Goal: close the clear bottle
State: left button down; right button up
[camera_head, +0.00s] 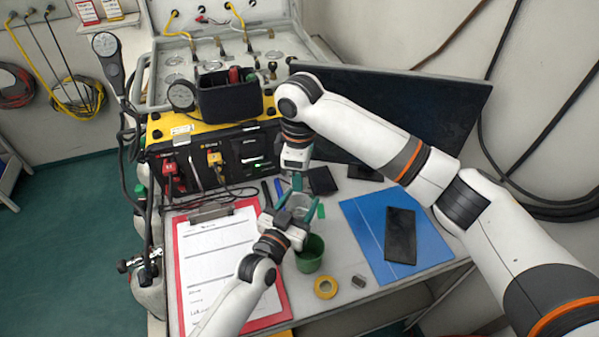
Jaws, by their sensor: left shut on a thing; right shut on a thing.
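The clear bottle (299,203) is a small, pale, see-through shape above the work surface, mostly hidden by my grippers. My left gripper (298,209) comes from the lower left and is shut on the bottle, with its green-tipped fingers at the bottle's sides. My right gripper (296,182) points down from above, right over the bottle's top. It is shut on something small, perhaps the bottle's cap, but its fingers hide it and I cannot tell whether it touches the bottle.
A green cup (311,262) stands just below my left gripper. Yellow tape (325,288) lies in front of it. A red clipboard (279,300) is at left, a blue folder (432,242) with a black device (400,236) at right. The air panel (212,128) and dark screen (440,105) stand behind.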

jog(key=m, duration=0.4)
jog(key=shift+a+m, duration=0.1)
jog(key=shift+m, duration=0.3)
jog(key=m, duration=0.5)
jog(key=o, duration=1.1)
jog(key=shift+r, duration=0.1)
jog(key=shift+r, duration=2.15)
jog(key=shift+c, duration=0.4)
